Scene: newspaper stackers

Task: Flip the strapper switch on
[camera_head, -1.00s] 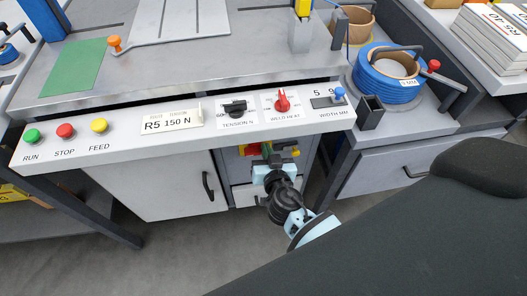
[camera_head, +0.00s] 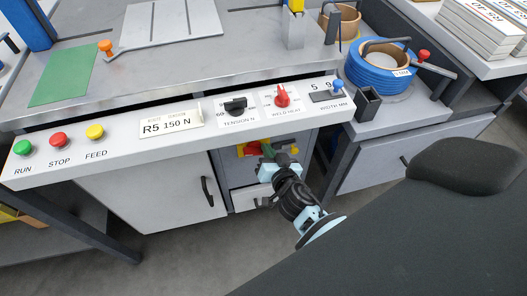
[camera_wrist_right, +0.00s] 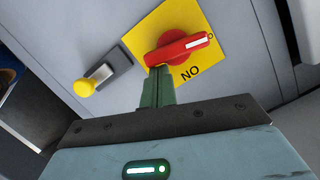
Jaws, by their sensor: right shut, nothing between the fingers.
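The strapper switch is a red rotary handle (camera_wrist_right: 180,48) on a yellow plate (camera_wrist_right: 214,18) on a grey cabinet face. The handle's white-marked end lies near an "O" in the right wrist view. The plate's "ON" lettering appears upside down below it. My right gripper (camera_wrist_right: 158,74) is shut and empty. Its green fingertips are at the handle's left end; I cannot tell whether they touch. In the head view, the right gripper (camera_head: 267,150) is under the console, partly covering the switch (camera_head: 253,149). My left gripper is not in view.
A yellow-knobbed lever (camera_wrist_right: 85,88) sits beside the plate. Above, the console (camera_head: 75,172) overhangs with buttons and dials. A cabinet door handle (camera_head: 207,191) is to the left and a drawer (camera_head: 240,203) below. Open floor lies in front.

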